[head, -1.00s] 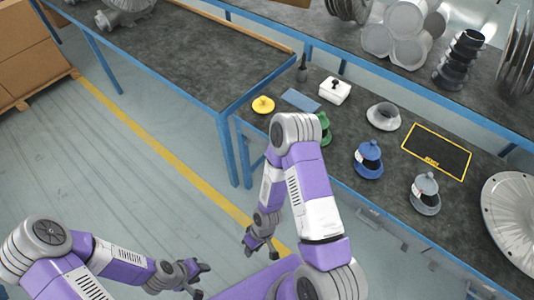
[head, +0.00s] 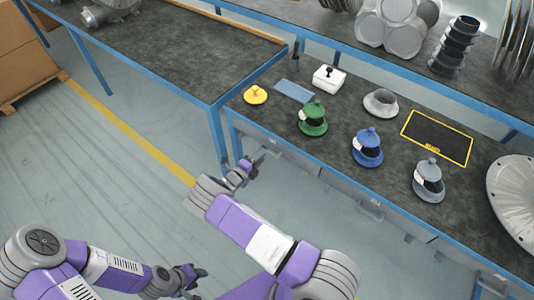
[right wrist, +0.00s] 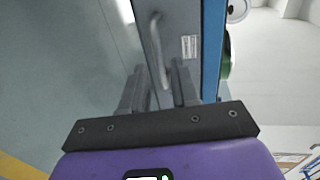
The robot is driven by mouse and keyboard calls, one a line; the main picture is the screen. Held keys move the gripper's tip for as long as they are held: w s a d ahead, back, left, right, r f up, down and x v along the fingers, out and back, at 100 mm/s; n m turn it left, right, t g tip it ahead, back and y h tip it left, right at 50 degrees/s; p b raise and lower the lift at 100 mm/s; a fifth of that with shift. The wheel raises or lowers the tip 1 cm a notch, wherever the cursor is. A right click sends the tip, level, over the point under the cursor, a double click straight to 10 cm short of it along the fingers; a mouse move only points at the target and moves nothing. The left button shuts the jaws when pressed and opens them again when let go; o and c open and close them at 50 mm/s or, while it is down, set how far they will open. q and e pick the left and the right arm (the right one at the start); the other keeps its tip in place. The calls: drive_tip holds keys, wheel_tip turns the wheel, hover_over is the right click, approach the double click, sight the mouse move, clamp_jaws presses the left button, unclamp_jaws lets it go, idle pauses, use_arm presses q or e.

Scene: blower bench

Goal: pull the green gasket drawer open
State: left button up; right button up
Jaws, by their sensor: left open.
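A grey drawer front (right wrist: 178,45) with a bar handle (right wrist: 157,50) and a small white label fills the middle of the right wrist view. A green strip of something round shows beside the blue bench edge there; I cannot read the label. My right gripper (right wrist: 160,88) is open, its fingers apart on either side of the handle's near end; contact cannot be told. In the head view, my right gripper (head: 254,165) is by the bench's front, below the green lidded pot (head: 313,118). My left gripper (head: 196,275) is open and empty, low over the floor.
A blue pot (head: 367,148) and a grey pot (head: 429,181) stand on the bench, with a yellow-framed mat (head: 437,137) behind. Another drawer handle (head: 370,209) shows further right under the bench edge. A second table (head: 160,50) stands at the left. Floor is clear.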

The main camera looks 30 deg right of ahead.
drive_tip(key=b+x, duration=0.1)
drive_tip(key=x, duration=0.4)
drive_tip(key=shift+d+f, duration=0.15)
drive_tip(key=shift+d, duration=0.05)
clamp_jaws()
